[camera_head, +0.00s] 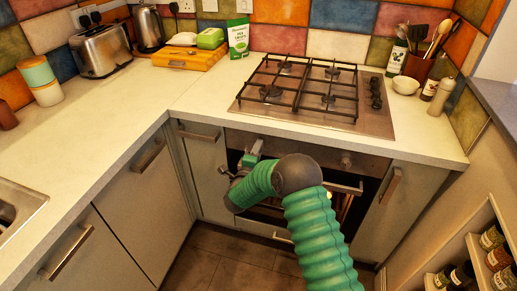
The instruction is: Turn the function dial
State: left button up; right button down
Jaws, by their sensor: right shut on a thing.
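The oven's control panel (318,153) runs below the front edge of the worktop, under the hob. My right gripper (253,156) is at the left end of this panel, shut on the function dial there. The gripper covers the dial, so its turn angle cannot be read. Another knob (346,160) shows uncovered toward the right end of the panel. My green right arm crosses in front of the oven (345,205) and hides much of its door. My left gripper is not in view.
The oven door handle (345,187) lies just below the panel, partly behind my arm. Cabinets with bar handles stand on both sides. The gas hob (310,92) is above. A spice shelf (480,240) is at lower right. The floor (215,255) in front is clear.

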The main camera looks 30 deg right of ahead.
jog(key=n, duration=0.2)
jog(key=n+p, duration=0.1)
jog(key=n, duration=0.3)
jog(key=shift+a+f+p, duration=0.3)
jog(key=shift+a+p, duration=0.05)
jog(key=shift+p, duration=0.05)
jog(key=n+p, duration=0.1)
jog(key=n, duration=0.4)
jog(key=shift+f+g, duration=0.2)
jog(key=shift+g, duration=0.2)
jog(key=c, duration=1.4)
grip_release()
jog(key=o, duration=0.4)
jog(key=shift+w+d+r, duration=0.1)
jog(key=shift+d, duration=0.05)
jog(key=shift+r+h, duration=0.1)
jog(key=shift+h, duration=0.2)
jog(key=shift+p, duration=0.3)
